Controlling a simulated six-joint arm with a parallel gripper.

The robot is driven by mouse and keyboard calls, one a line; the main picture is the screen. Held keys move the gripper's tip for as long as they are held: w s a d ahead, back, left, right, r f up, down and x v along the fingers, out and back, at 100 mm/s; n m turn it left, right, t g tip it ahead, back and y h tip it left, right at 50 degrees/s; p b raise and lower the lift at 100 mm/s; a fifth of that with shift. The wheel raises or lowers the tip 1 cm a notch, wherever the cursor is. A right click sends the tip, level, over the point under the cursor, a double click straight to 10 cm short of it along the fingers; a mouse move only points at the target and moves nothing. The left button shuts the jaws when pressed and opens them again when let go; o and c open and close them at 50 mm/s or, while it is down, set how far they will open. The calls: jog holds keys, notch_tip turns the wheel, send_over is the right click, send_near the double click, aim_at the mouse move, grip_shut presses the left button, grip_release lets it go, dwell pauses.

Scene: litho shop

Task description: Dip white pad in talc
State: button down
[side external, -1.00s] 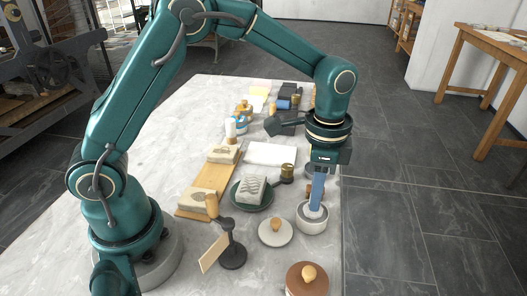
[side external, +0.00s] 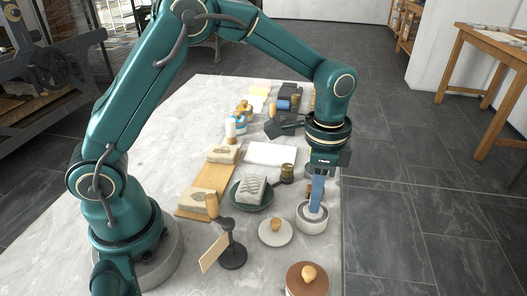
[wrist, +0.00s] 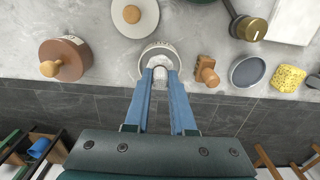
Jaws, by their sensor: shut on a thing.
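My gripper (side external: 316,208) points down with its blue fingers inside a round pale bowl (side external: 311,225) near the table's right edge. In the wrist view the fingertips (wrist: 161,75) are closed on a small white pad (wrist: 161,82), which sits within the bowl's rim (wrist: 143,66). The bowl has pale contents, which look like talc; small lettering on its rim is too small to read. The fingers partly hide the pad, and I cannot tell how deep it touches the powder.
A white lid with a wooden knob (side external: 275,232) lies left of the bowl, and a brown lidded pot (side external: 307,281) stands in front. In the wrist view a wooden-handled piece (wrist: 206,72) stands close right of the bowl.

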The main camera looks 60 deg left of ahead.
dwell(0.4)
jog(key=shift+r, duration=3.5)
